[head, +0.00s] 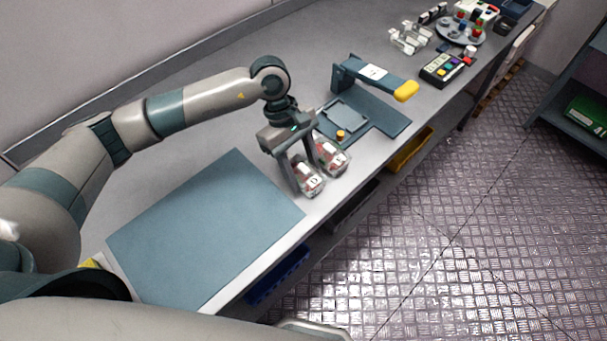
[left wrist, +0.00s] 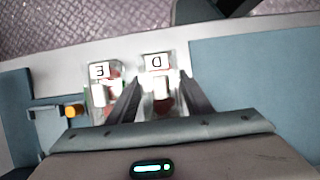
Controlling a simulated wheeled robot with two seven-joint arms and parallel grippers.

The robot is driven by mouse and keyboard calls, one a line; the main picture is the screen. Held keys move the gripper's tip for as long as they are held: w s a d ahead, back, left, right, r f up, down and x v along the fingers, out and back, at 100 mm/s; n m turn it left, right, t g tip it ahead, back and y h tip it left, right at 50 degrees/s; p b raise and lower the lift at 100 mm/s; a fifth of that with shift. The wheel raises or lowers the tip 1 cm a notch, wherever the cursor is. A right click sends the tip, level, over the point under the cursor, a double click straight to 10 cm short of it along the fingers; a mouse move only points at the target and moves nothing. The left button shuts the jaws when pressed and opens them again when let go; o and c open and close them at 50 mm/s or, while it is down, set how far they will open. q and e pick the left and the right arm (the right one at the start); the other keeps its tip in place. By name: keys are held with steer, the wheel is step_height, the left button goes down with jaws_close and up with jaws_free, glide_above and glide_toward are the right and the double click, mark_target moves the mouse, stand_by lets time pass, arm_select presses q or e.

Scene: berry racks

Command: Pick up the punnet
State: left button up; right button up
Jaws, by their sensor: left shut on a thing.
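A clear punnet with a D label (head: 309,180) and red fruit in it is at the front edge of the bench. A second clear punnet with an E label (head: 334,158) stands right beside it. My left gripper (head: 305,176) points down with its fingers on either side of the D punnet and is shut on it. In the left wrist view the D punnet (left wrist: 157,66) is between the two fingers, and the E punnet (left wrist: 102,75) is just outside the left finger. I cannot tell whether the D punnet touches the bench. My right gripper is not in view.
A blue-grey mat (head: 205,225) lies empty on the near bench. A dark device with a yellow-tipped arm (head: 375,76) and a small yellow knob (head: 340,135) stand beyond the punnets. A keypad box (head: 447,70) and a round tray (head: 459,32) are farther back.

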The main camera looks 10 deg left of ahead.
arm_select(q)
steer(key=shift+r, duration=0.1)
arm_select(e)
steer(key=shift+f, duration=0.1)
